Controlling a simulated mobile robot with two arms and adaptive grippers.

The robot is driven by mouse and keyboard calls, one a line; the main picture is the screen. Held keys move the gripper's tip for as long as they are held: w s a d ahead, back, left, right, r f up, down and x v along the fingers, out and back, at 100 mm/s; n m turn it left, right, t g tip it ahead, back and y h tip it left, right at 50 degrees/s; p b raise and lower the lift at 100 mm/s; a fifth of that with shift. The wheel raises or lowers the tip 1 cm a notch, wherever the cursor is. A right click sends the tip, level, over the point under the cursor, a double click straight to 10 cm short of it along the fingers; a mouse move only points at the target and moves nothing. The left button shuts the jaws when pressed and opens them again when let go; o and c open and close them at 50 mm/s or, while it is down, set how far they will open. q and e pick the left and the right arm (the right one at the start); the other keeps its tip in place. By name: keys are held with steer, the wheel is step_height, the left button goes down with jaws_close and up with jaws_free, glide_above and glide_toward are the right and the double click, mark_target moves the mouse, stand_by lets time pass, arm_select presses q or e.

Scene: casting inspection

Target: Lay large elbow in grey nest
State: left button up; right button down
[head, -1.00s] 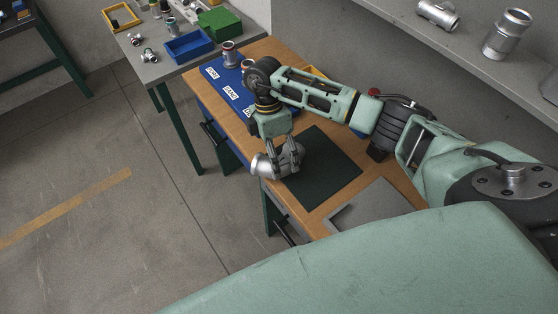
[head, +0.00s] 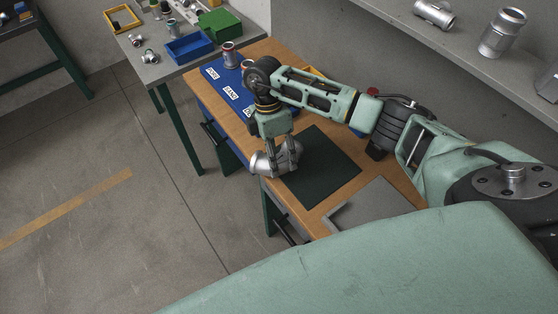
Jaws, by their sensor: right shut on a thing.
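My right gripper (head: 281,146) points down over the near-left edge of the wooden bench and is shut on a silver metal elbow (head: 262,163). The elbow is at the left edge of the dark green mat (head: 324,172). I cannot tell whether it touches the bench or hangs just above it. A grey flat piece with a raised edge (head: 373,205), perhaps the grey nest, lies at the bench's near right. My own body hides part of it. My left gripper is not in view.
A blue board (head: 222,86) with white labels and metal fittings lies at the bench's far end. A grey table (head: 151,50) behind holds a blue bin (head: 189,46) and a green box (head: 219,23). A shelf at right holds silver castings (head: 502,33). The dark mat is clear.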

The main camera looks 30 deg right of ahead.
steer(key=shift+w+f, duration=0.1)
steer(key=shift+w, duration=0.25)
